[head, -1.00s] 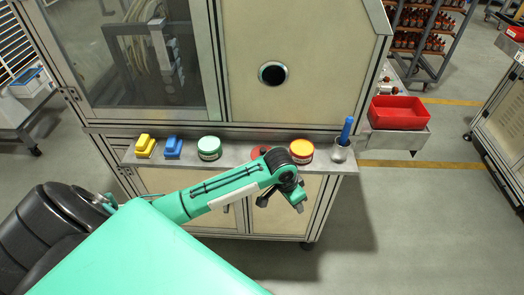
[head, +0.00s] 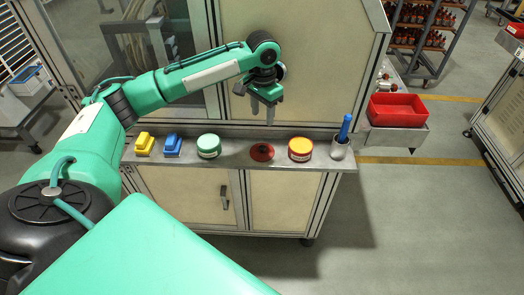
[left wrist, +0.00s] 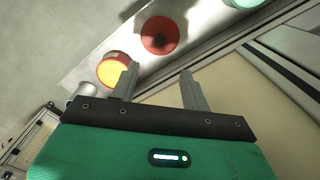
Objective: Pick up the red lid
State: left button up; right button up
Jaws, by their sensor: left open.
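The red lid (head: 262,152) lies flat on the narrow metal shelf (head: 232,155), between a green-topped round tin and an orange-topped round tin. It also shows in the left wrist view (left wrist: 160,35), beyond the fingertips, with a shadow across it. My left gripper (head: 263,116) is above the shelf, over and slightly behind the lid, fingers pointing down. Its two fingers (left wrist: 158,76) are apart with nothing between them. The lid is not touched. My right gripper is not in view.
On the shelf stand a yellow block (head: 145,145), a blue block (head: 173,146), the green tin (head: 209,146), the orange tin (head: 300,149) and a metal cup (head: 339,150) with a blue-handled tool. A machine cabinet (head: 310,60) rises behind. A red bin (head: 397,111) sits at right.

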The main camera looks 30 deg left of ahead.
pick_arm(q)
jog(key=p, duration=0.2)
send_over(262, 147)
notch_tip(262, 147, down, 8)
jog(key=shift+w+r, duration=0.1)
jog(key=shift+w, duration=0.05)
jog(key=shift+f+p, duration=0.4)
jog(key=shift+f, duration=0.1)
notch_tip(262, 147, down, 3)
jog(key=shift+f+p, duration=0.2)
jog(key=shift+p, duration=0.65)
jog(key=shift+f, duration=0.55)
grip_shut()
